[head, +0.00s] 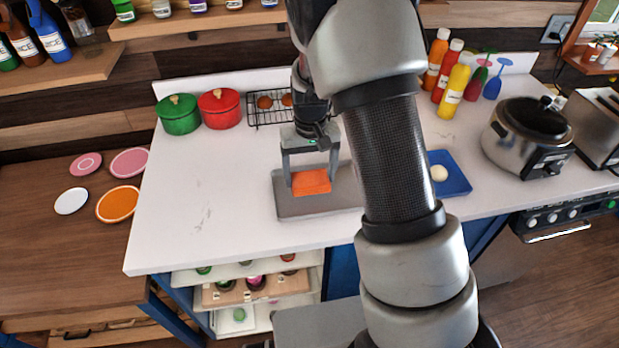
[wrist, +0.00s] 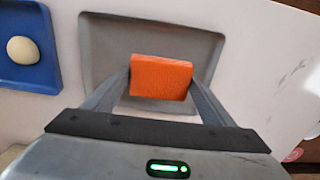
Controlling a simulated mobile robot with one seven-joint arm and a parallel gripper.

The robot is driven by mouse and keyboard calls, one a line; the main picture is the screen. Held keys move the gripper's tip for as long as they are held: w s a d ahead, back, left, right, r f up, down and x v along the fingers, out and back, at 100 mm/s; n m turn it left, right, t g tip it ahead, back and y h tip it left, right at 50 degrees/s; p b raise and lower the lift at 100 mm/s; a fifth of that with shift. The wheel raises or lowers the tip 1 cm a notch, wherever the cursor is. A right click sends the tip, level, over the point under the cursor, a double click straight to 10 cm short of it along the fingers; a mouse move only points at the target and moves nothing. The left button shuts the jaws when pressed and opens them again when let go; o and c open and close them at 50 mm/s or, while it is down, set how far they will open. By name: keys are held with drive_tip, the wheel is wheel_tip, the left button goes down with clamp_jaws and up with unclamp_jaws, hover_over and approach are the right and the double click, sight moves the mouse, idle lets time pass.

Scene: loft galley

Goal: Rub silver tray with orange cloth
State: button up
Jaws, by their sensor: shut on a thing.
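The silver tray (head: 290,206) lies on the white counter, partly hidden behind my arm in the head view. In the wrist view the silver tray (wrist: 98,55) shows as a grey rectangle with a raised rim. The orange cloth (head: 311,182) is a folded block between the fingers of my gripper (head: 311,186). My gripper is shut on the orange cloth (wrist: 161,77), with one finger at each side of it.
A blue tray (head: 455,184) with a pale round thing (head: 439,173) is right of the silver tray. Green (head: 180,118) and red (head: 220,112) pots and a wire rack (head: 262,120) stand behind. Sauce bottles (head: 453,90) and a cooker (head: 520,140) are at right.

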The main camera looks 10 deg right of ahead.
drive_tip(key=shift+r+p, duration=1.6)
drive_tip(key=shift+r, duration=1.2)
